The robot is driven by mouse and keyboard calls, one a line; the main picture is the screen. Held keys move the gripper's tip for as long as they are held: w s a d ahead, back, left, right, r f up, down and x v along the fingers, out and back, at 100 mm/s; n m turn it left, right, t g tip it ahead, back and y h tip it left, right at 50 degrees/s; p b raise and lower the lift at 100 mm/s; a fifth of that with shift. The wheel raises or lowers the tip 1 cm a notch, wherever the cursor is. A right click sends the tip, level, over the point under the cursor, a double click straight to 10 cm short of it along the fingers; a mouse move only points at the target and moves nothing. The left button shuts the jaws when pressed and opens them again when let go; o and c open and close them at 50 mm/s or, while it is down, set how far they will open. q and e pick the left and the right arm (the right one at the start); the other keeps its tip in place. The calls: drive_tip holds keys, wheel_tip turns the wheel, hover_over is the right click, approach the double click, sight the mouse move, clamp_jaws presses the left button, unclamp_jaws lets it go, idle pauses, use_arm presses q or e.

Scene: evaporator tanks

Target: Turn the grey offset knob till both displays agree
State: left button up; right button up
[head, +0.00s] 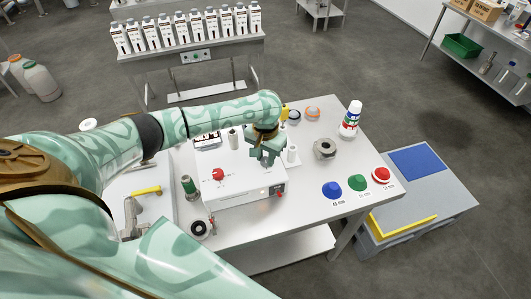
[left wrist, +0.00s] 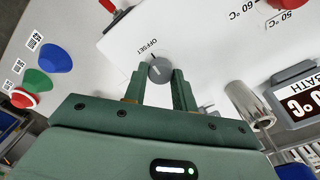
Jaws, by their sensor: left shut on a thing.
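The grey offset knob (left wrist: 158,71) sits on the white box (head: 238,181), beside the word OFFSET. In the left wrist view my left gripper (left wrist: 159,82) has one finger on each side of the knob and is shut on it. In the head view my left gripper (head: 265,152) reaches down to the box top and hides the knob. A dark display (left wrist: 300,105) labelled BATH shows white digits and °C, cut by the frame edge. It also shows in the head view (head: 207,141), too small to read. I cannot make out a second display. My right gripper is not in view.
A red knob (head: 218,174) with temperature marks is on the box. Metal posts stand near the gripper.

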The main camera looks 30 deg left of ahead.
sight(264, 159)
use_arm(q)
drive_tip(key=m+p, duration=0.1)
drive_tip(key=p, duration=0.2)
drive_tip(key=m+p, duration=0.1)
drive_tip(key=p, duration=0.1)
drive_tip(key=shift+s+r+m+p, duration=0.1)
drive_tip(key=shift+r+m+p, duration=0.2)
drive_tip(key=shift+m+p, duration=0.1)
drive_tip(key=shift+f+m+p, duration=0.1)
drive_tip(key=shift+m+p, duration=0.3)
drive_tip(key=m+p, duration=0.1)
drive_tip(key=m, duration=0.3)
drive_tip(key=shift+f+m+p, duration=0.2)
drive_tip(key=shift+m+p, duration=0.1)
drive_tip(key=shift+p, duration=0.05)
drive_tip(key=m, duration=0.4)
drive_tip(key=shift+m+p, duration=0.4)
drive_tip(key=shift+a+m, duration=0.1)
drive_tip(key=shift+m, duration=0.2)
drive_tip(key=o, duration=1)
wheel_tip(264, 159, up, 16)
drive_tip(key=p, duration=0.5)
drive_tip(key=shift+r, duration=0.15)
